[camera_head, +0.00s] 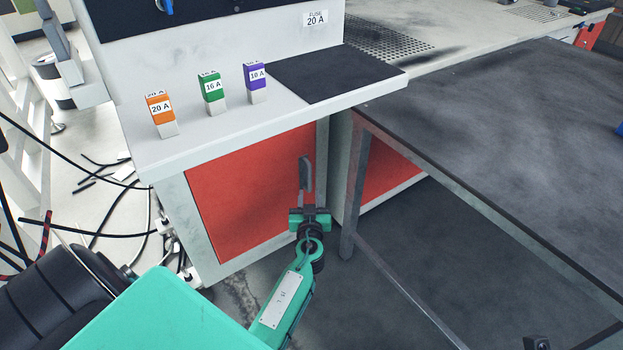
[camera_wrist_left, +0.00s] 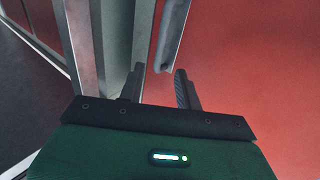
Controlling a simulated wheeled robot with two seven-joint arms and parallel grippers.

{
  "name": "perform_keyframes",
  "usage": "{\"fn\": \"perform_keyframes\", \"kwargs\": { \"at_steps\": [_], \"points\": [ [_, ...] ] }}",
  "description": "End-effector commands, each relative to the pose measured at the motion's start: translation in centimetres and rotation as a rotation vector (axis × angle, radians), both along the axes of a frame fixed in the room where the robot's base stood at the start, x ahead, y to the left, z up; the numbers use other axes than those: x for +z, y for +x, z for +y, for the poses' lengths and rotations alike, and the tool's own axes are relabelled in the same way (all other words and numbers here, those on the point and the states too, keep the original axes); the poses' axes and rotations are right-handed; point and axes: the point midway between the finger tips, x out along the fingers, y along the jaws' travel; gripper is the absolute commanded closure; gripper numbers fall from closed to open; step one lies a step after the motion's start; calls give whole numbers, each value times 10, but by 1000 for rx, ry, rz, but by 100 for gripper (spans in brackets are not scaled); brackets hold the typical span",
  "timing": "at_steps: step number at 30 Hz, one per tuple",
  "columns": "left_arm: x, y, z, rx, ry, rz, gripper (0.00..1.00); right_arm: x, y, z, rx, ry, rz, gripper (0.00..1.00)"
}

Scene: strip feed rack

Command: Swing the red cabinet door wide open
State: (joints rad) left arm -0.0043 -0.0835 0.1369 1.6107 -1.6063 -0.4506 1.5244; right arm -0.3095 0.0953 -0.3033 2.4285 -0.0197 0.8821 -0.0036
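The red cabinet door (camera_head: 245,185) sits shut in its pale frame under the white counter. Its grey upright handle (camera_head: 306,172) is near the door's right edge. In the left wrist view the door (camera_wrist_left: 255,70) fills the right side and the handle (camera_wrist_left: 171,35) comes down from the top. My left gripper (camera_head: 305,205) is at the handle's lower end. In the left wrist view its fingers (camera_wrist_left: 158,82) are apart, with the handle's lower end appearing between or just beyond their tips; I cannot tell whether they touch it. My right gripper is not in view.
Orange (camera_head: 160,112), green (camera_head: 211,90) and purple (camera_head: 256,80) fuses stand on the white counter (camera_head: 215,122). A dark-topped table (camera_head: 500,130) with a metal leg (camera_head: 355,190) stands close right of the door. Loose black cables (camera_head: 105,200) lie on the floor at left.

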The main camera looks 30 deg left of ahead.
Motion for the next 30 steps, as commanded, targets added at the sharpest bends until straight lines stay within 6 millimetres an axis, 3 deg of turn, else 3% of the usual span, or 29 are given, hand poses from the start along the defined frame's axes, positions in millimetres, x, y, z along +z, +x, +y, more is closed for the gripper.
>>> {"fn": "perform_keyframes", "kwargs": {
  "at_steps": [6, 12, 26, 30],
  "points": [
    [0, 37, 24, 0, 0, 0, 66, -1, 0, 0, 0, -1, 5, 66],
    [-1, 60, 39, -1, 1, 1, 66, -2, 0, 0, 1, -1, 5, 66],
    [-1, 69, 46, 0, -1, 2, 66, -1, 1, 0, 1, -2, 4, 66],
    [-1, 69, 46, 0, -1, 1, 91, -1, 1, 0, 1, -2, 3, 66]
  ]
}}
